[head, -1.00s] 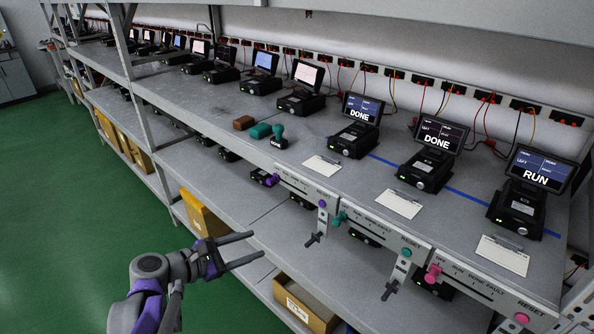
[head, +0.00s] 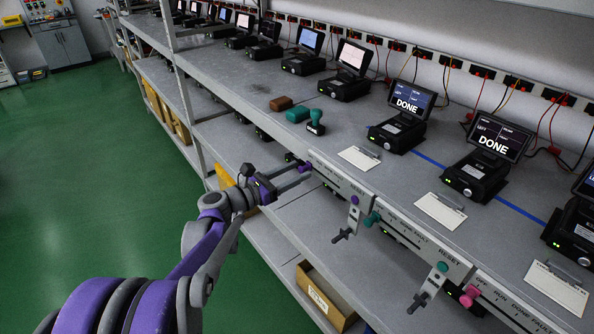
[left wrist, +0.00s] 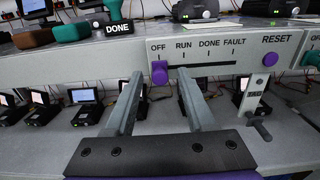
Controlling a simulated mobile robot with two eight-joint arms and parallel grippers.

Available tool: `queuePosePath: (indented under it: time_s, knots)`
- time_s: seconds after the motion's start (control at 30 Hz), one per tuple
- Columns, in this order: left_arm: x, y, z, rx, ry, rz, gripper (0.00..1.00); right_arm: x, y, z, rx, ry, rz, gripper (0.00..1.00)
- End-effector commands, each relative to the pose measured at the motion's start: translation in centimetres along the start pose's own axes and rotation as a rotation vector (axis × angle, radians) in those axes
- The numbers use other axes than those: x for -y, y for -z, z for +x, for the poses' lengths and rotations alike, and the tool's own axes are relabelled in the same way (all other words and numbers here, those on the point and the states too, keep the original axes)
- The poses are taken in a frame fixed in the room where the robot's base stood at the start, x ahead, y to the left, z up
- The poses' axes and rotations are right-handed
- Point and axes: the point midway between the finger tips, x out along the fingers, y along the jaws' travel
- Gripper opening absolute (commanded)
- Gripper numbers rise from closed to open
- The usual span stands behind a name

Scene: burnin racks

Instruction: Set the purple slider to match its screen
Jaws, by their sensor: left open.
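The purple slider (left wrist: 159,72) sits at the left end of its slot, under OFF, on the front strip labelled OFF, RUN, DONE, FAULT. It also shows in the head view (head: 304,167). The screen above that strip (head: 409,99) reads DONE in the head view. My left gripper (head: 301,176) is open and empty, its fingers pointing at the strip. In the left wrist view the slider appears between the fingertips, nearer the left one; I cannot tell whether they touch. My right gripper is not in view.
A purple knob (left wrist: 270,59) labelled RESET and a hanging lever (left wrist: 258,100) are to the right. Teal (head: 374,218) and pink (head: 470,293) sliders sit on the neighbouring strips. A stamp marked DONE (head: 315,122) stands on the shelf. An open box (head: 322,297) is below.

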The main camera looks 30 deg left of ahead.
Motion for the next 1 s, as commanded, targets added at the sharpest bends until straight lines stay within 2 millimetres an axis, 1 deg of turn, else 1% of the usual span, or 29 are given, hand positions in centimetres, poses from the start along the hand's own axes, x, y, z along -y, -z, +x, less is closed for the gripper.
queuePosePath:
  time_s: [0.1, 0.37, 0.4, 0.47, 0.6, 0.7, 1.0]
  knots:
    - [-0.01, -0.01, 0.70, 0.000, -0.001, 0.000, 0.55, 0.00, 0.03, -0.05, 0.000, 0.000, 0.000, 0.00]
    - [-0.01, 0.01, 0.82, 0.000, -0.001, 0.001, 0.55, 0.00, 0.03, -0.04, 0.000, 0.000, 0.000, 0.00]
    - [-0.01, 0.01, 0.81, 0.000, -0.001, 0.001, 0.51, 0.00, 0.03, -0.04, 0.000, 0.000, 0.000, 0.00]
    - [-0.01, 0.01, 0.80, 0.000, -0.001, 0.001, 0.41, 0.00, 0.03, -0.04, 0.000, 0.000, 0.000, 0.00]
    - [-0.01, 0.01, 0.79, 0.000, -0.001, 0.001, 0.15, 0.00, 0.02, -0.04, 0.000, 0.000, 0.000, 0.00]
    - [-0.01, 0.01, 0.79, 0.000, -0.001, 0.001, 0.00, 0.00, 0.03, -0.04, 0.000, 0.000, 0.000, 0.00]
    - [0.00, 0.01, 0.78, -0.001, -0.001, 0.001, 0.00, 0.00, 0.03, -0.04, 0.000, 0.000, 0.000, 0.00]
